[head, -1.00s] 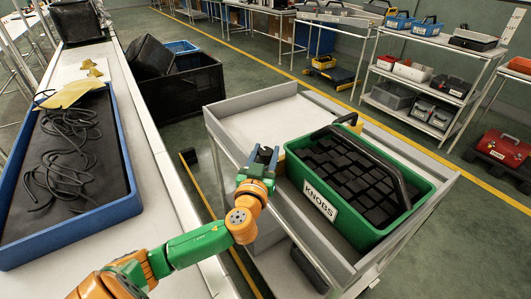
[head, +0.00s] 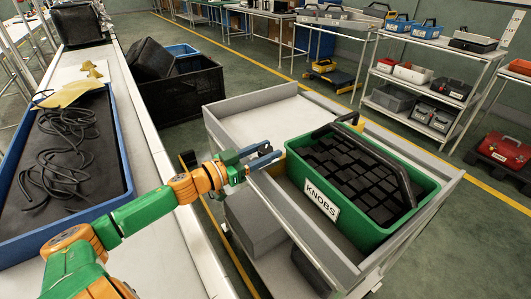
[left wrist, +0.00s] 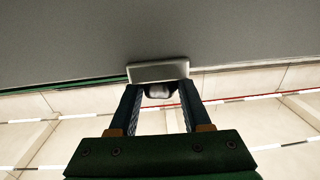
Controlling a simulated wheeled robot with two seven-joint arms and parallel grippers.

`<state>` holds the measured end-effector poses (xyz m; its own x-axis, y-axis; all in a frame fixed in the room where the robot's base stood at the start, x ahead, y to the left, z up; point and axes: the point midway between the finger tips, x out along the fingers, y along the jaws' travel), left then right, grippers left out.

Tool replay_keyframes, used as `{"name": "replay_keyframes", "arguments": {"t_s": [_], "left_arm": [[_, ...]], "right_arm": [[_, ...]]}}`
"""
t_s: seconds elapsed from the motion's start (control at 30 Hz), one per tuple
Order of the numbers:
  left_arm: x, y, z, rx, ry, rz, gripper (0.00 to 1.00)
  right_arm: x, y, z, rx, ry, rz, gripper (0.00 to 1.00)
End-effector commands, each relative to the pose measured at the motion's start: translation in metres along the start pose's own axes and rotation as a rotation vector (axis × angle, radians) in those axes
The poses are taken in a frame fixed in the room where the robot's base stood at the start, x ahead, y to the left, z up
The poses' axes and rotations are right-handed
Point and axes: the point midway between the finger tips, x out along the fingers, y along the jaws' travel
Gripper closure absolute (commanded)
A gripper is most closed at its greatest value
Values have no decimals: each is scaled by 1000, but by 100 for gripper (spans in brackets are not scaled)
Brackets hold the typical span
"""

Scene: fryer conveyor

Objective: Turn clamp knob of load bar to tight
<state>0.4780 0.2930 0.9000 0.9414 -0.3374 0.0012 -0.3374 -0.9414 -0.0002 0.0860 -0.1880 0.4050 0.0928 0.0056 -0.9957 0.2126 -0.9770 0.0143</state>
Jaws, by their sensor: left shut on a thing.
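My left gripper (head: 270,157) reaches in from the left to the near left wall of the grey cart (head: 222,147). Its fingers lie beside the cart's edge, near the left end of the green KNOBS bin (head: 285,170). In the left wrist view, the two fingers (left wrist: 158,98) flank a dark rounded part, apparently the clamp knob (left wrist: 158,91), under a pale rectangular plate (left wrist: 158,71). The gripper is shut on this part. In the head view the knob is hidden at the fingers, and its turn setting cannot be read. No load bar is clearly identifiable. My right gripper is out of view.
The bin holds many dark blocks under a black handle. A conveyor with a blue tray (head: 128,165) of black cords runs along the left. A black crate (head: 218,82) stands behind. Shelving (head: 440,95) and a red toolbox (head: 503,152) are on the right.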

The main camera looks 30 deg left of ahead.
Motion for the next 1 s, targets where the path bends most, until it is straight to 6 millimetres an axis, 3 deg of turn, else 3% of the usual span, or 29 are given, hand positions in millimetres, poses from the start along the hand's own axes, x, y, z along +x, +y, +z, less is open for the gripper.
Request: {"name": "replay_keyframes", "arguments": {"t_s": [0.5,1.0], "left_arm": [[1,-1,5,3,2,427,100],[0,2,3,-1,-5,611,100]], "right_arm": [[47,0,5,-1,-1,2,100],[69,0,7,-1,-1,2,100]]}}
